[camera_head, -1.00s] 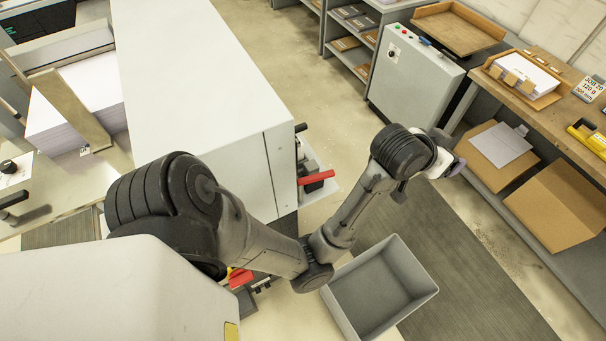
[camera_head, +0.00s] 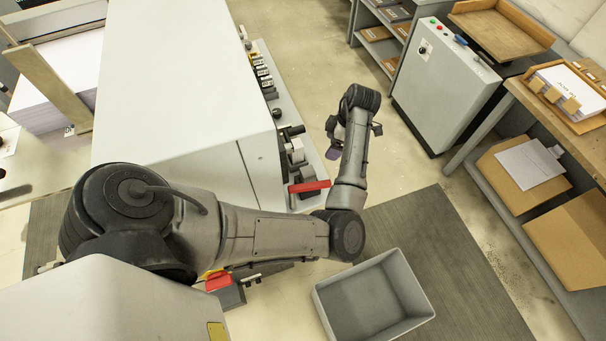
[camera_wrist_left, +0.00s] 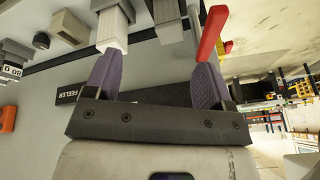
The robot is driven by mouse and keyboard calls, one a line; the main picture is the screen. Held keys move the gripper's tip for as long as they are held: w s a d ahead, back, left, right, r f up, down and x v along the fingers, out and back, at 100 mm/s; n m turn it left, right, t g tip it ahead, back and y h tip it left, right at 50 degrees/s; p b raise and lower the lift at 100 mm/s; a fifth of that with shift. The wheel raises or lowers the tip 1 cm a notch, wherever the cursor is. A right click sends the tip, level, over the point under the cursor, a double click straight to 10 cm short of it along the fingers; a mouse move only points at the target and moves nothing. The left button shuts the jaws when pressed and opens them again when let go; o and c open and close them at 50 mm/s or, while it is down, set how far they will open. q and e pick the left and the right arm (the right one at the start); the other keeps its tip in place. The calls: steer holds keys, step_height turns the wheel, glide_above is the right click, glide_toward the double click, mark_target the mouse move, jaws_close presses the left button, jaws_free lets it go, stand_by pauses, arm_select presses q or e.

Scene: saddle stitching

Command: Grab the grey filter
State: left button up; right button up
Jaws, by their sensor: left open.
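My left gripper (camera_head: 347,140) hangs beside the right side of the large white machine in the head view. In the left wrist view its two purple fingers (camera_wrist_left: 155,78) are spread apart with nothing between their tips. A grey block with a white end (camera_wrist_left: 112,30) is just beyond the left finger. A second grey part (camera_wrist_left: 166,12) is beyond the gap between the fingers. A label reading FEELER (camera_wrist_left: 68,96) is partly behind the left finger. No part is readable as a filter, so I cannot tell which one is it. My right gripper is not in view.
The white machine (camera_head: 180,90) has a red handle (camera_head: 309,186) near the gripper; the handle (camera_wrist_left: 211,34) is also close to the right finger. Several knobs line the machine's side. An empty grey bin (camera_head: 375,300) stands below. A grey cabinet (camera_head: 440,85) stands across the aisle.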

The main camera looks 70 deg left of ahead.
mark_target(314, 171)
arm_select(q)
steer(key=s+f+n, duration=0.2)
steer(key=f, duration=0.2)
steer(key=s+f+n+p, duration=0.1)
steer(key=s+f, duration=0.1)
steer(key=f, duration=0.2)
steer(key=s+f+n+p, duration=0.1)
steer(key=f+n, duration=0.1)
steer(key=f, duration=0.2)
steer(key=shift+s+n, duration=0.3)
steer(key=shift+s, duration=0.1)
steer(key=shift+s+f, duration=0.15)
steer(key=shift+f, duration=0.2)
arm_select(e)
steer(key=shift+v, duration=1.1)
arm_select(q)
steer(key=shift+c, duration=0.2)
steer(key=c, duration=0.9)
steer(key=shift+c, duration=0.5)
